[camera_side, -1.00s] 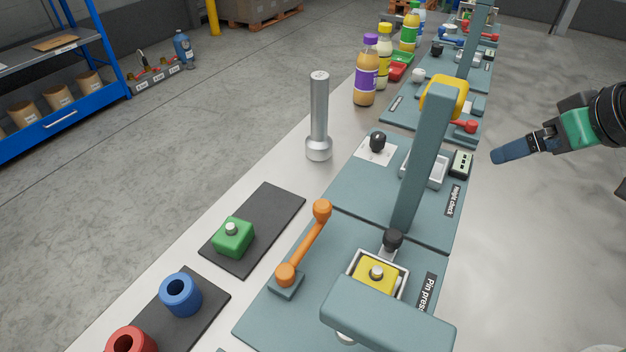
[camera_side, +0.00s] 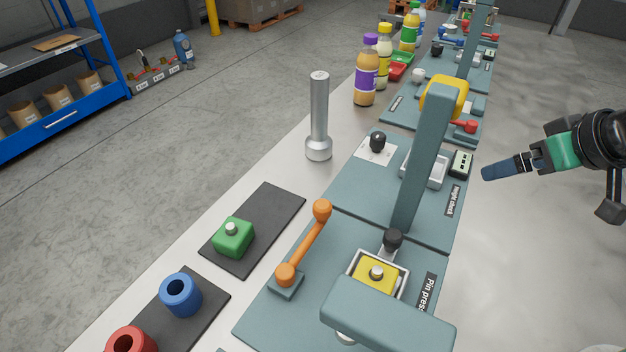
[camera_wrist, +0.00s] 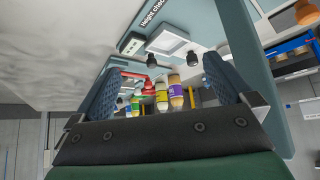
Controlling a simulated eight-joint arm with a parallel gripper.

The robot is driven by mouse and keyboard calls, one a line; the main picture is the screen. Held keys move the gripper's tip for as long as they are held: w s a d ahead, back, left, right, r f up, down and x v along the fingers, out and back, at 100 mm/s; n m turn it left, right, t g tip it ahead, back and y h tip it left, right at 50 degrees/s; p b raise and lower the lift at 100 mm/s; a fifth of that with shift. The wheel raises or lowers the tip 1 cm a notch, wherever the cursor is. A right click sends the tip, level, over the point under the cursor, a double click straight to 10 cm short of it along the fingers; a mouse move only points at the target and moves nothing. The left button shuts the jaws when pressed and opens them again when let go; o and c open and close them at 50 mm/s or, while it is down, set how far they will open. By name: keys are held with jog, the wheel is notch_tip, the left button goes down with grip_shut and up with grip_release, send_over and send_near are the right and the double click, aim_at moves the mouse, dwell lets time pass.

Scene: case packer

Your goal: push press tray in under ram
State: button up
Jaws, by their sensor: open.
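The press tray (camera_side: 352,266) is a small pale-rimmed tray on the pin press plate, labelled "Pin press". A yellow block (camera_side: 375,278) with a silver pin sits in it. A black knob (camera_side: 392,240) stands at the tray's far edge. The grey-green press head (camera_side: 388,316) hides the tray's near part, so I cannot tell how far under the ram it is. An orange lever (camera_side: 306,243) stands left of the tray. My gripper (camera_side: 488,174) is right of the bench, well apart from the tray. In the wrist view its blue fingers (camera_wrist: 165,92) are spread with nothing between them.
A green block (camera_side: 233,238), a blue ring (camera_side: 180,294) and a red ring (camera_side: 131,341) are at left. A silver cylinder (camera_side: 319,120) and bottles (camera_side: 367,72) stand farther back. Floor right of the bench is clear.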

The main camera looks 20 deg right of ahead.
jog(key=c, duration=0.4)
jog(key=shift+r, duration=0.4)
jog(key=shift+c, duration=0.4)
notch_tip(320, 180, up, 9)
jog(key=n+g, duration=0.7)
jog(key=n, duration=1.5)
send_over(396, 234)
notch_tip(396, 234, down, 14)
jog(key=shift+s+r, duration=0.1)
jog(key=shift+r, duration=0.05)
jog(key=shift+f, duration=3.4)
